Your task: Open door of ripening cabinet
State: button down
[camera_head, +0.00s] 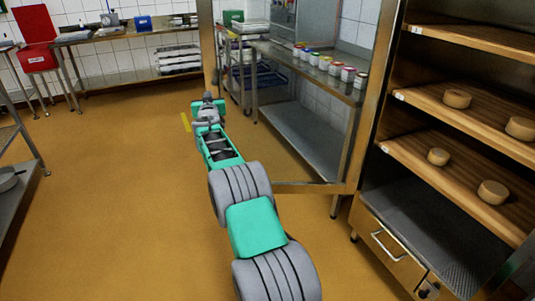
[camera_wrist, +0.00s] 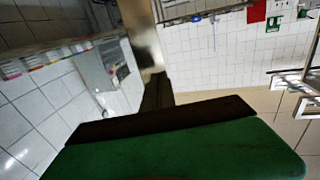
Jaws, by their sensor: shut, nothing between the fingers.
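The ripening cabinet (camera_head: 378,130) stands at the right, its front uncovered and its wooden shelves showing. What looks like its glazed door, with a metal frame (camera_head: 312,188), stands swung out to the left of the opening; a counter shows through it. My arm reaches forward in front of this frame. My gripper (camera_head: 207,98) is small and far off, near the frame's left upright (camera_head: 206,45); I cannot tell whether they touch. It is shut and empty. In the wrist view a green and dark part of my gripper fills the bottom, and its fingertips are not clear.
Cheese wheels (camera_head: 457,98) sit on the cabinet shelves, above a drawer with a handle (camera_head: 388,245). A steel counter with several coloured-lid jars (camera_head: 348,74) stands behind the glass. The floor (camera_head: 120,200) left of my arm is clear.

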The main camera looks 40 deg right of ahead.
jog(key=shift+s+d, duration=0.2)
jog(key=shift+d, duration=0.35)
